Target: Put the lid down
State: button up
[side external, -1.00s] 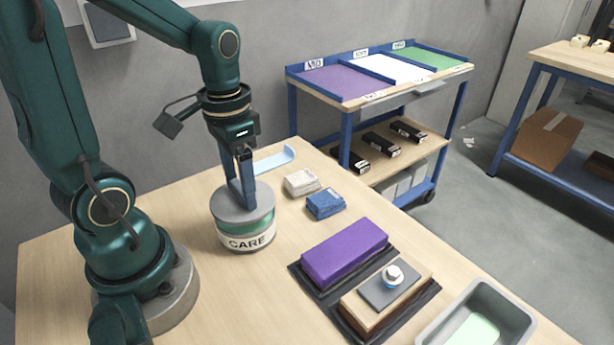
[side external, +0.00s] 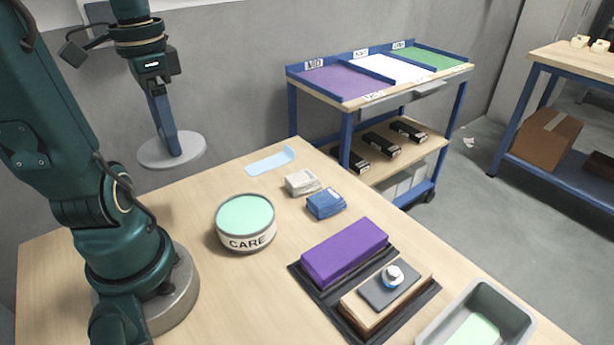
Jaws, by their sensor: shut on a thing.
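My gripper (side external: 173,150) is shut on the grey round lid (side external: 160,153) and holds it up in the air, at the upper left of the view. The lid is a flat disc, roughly level. It is apart from the round tub marked CARE (side external: 245,239), which stands open on the wooden table (side external: 190,225). Pale green contents (side external: 245,214) show in the tub. How the fingers meet the lid's top is hard to make out.
Behind the tub lie a light blue curved piece (side external: 270,161), a whitish block (side external: 301,182) and a blue block (side external: 325,204). A purple block (side external: 344,252) and a wooden block with a knob (side external: 388,295) sit on a dark tray. A grey bin (side external: 432,333) stands front right.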

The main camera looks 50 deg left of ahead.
jog(key=shift+a+r, duration=0.1)
jog(key=shift+a, duration=0.2)
jog(key=shift+n, duration=0.4)
jog(key=a, duration=0.1)
jog(key=w+a+f, duration=0.1)
jog(key=w+a, duration=0.1)
jog(key=shift+w+f, duration=0.15)
jog(key=shift+f, duration=0.15)
jog(key=shift+m, duration=0.4)
jog(key=w+f, duration=0.1)
jog(key=f, duration=0.2)
jog(key=w+f, duration=0.1)
jog(key=f, duration=0.2)
jog(key=w+f, duration=0.2)
jog(key=f, duration=0.2)
jog(key=shift+a, duration=0.1)
jog(key=shift+f, duration=2.05)
jog(key=shift+f, duration=0.1)
jog(key=o, duration=1.4)
jog(key=shift+c, duration=0.2)
